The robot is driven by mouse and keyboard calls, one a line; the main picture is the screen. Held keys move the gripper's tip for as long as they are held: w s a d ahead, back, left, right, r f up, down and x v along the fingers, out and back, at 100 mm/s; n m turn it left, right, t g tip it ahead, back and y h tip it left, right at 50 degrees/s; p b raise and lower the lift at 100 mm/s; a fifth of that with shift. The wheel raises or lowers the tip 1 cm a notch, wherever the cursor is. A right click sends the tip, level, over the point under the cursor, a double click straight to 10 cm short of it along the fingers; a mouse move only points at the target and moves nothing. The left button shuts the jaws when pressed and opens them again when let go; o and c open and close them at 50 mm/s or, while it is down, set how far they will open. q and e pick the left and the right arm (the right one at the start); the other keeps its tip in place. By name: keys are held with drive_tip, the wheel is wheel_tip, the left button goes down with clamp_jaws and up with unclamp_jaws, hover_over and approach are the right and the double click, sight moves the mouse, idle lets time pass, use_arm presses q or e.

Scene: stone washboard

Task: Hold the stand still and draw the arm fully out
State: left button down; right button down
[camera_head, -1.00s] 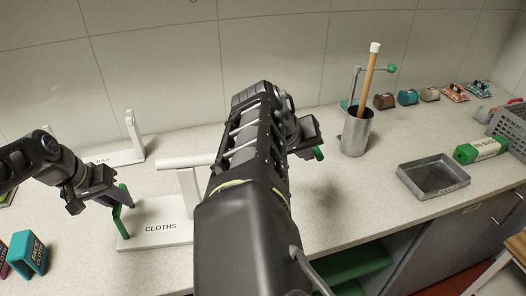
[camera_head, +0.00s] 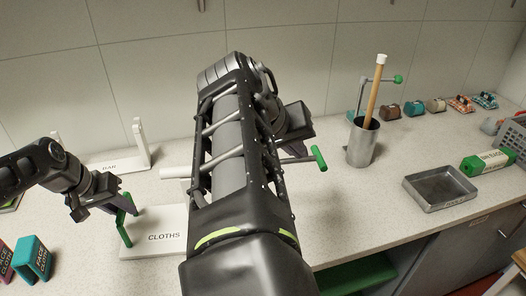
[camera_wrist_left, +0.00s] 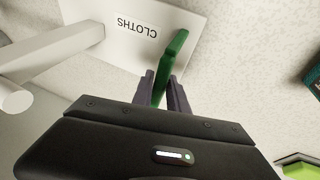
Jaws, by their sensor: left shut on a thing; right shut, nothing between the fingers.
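The stand is a white base (camera_head: 140,245) marked CLOTHS, with an upright green grip (camera_head: 124,222) at its left edge. My left gripper (camera_head: 127,208) is shut on this green grip; the left wrist view shows the grip (camera_wrist_left: 170,62) between the fingers. A white tube (camera_head: 174,174) sits above the base, and my right arm hides its middle. The arm's green crossbar handle (camera_head: 320,158) shows to the right, on a thin metal rod. My right gripper (camera_head: 302,150) is shut and empty beside the rod, left of the handle; its fingertips are hard to make out.
A metal cup (camera_head: 361,146) with a wooden stick stands at the back right. A grey tray (camera_head: 440,188) and a green box (camera_head: 485,163) lie further right. Another white stand (camera_head: 140,148) is behind, and a teal cloth box (camera_head: 32,260) is at front left.

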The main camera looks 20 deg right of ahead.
use_arm(q)
drive_tip(key=c, duration=1.2)
unclamp_jaws()
drive_tip(key=shift+r, duration=0.2)
drive_tip(key=v, duration=1.1)
drive_tip(key=shift+s+r, duration=0.15)
drive_tip(key=shift+r, duration=0.2)
drive_tip(key=shift+s+f, duration=0.1)
